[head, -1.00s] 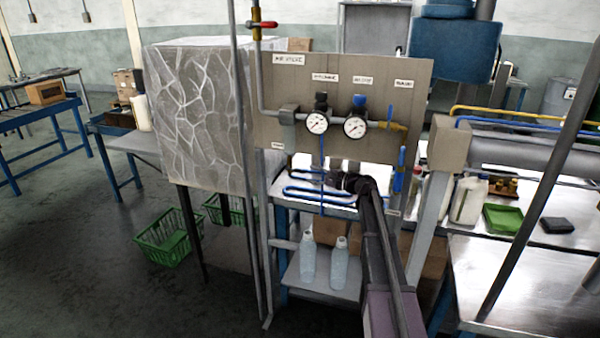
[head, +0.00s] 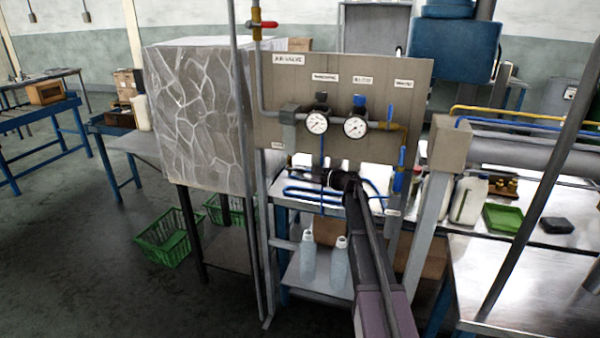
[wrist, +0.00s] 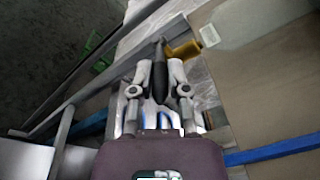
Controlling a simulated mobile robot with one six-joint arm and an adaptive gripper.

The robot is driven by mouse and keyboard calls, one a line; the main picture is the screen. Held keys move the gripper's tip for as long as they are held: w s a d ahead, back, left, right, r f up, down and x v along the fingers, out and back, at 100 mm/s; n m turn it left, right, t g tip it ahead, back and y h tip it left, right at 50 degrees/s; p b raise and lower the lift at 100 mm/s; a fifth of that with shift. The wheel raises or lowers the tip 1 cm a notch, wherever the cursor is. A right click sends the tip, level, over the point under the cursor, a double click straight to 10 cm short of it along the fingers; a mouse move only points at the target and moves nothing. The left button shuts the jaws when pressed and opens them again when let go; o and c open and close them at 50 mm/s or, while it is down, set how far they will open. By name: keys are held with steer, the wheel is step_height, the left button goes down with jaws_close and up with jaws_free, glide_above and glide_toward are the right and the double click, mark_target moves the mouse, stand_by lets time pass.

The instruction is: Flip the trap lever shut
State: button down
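My gripper (head: 324,178) is low in front of the panel in the head view, reaching left; its fingertips are too small to read there. In the wrist view my gripper (wrist: 156,68) has its two grey fingers apart. A dark lever handle (wrist: 160,76) lies lengthwise between them, with a gap seeming to show on each side. A brass-yellow valve body (wrist: 184,51) is just beyond the fingertips, beside a white label (wrist: 209,35). I take this handle to be the trap lever, but the label is unreadable. The lever cannot be made out in the head view.
A stone-patterned cabinet (head: 195,120) stands left. Two bottles (head: 309,262) are on the shelf below. Thin upright posts (head: 246,200) stand nearby.

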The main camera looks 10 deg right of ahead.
steer(key=shift+r, duration=0.1)
steer(key=shift+r+p, duration=0.25)
steer(key=shift+p, duration=0.55)
steer(key=shift+g+h+p, duration=0.3)
steer(key=shift+h+p, duration=0.1)
steer(key=shift+f, duration=0.1)
steer(key=c, duration=0.6)
jaws_free()
steer(key=shift+c, duration=0.2)
steer(key=shift+f+b, duration=0.3)
steer(key=shift+b, duration=0.5)
